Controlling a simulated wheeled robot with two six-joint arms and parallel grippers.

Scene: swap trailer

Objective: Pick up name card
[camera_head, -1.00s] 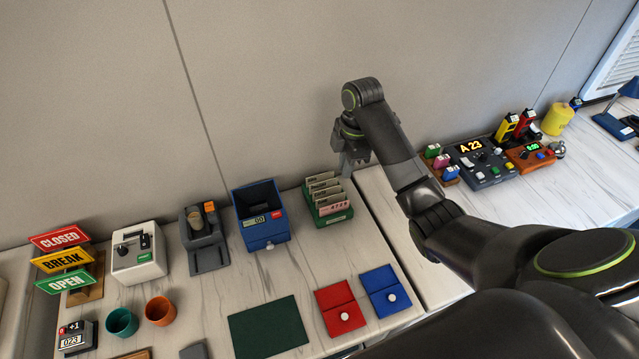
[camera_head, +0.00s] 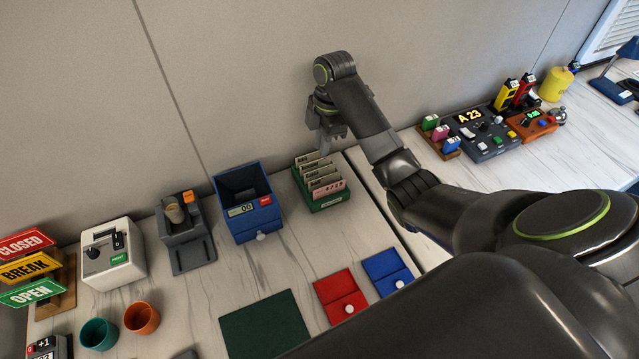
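Several name cards (camera_head: 322,176) stand upright in a row in a green card box (camera_head: 328,202) at the back of the table, with lettering along their top edges. The front card carries a pink label. My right gripper (camera_head: 325,146) points down just above the back of the card box. Its fingers are small and partly dark against the wall, so I cannot tell whether they are open or shut. No card shows clearly between them. My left gripper is not in view.
A blue box (camera_head: 246,222) stands left of the card box. Red (camera_head: 340,296) and blue (camera_head: 388,271) folders and a green mat (camera_head: 265,328) lie in front. The tabletop between is clear. A gap separates the right-hand table (camera_head: 480,172).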

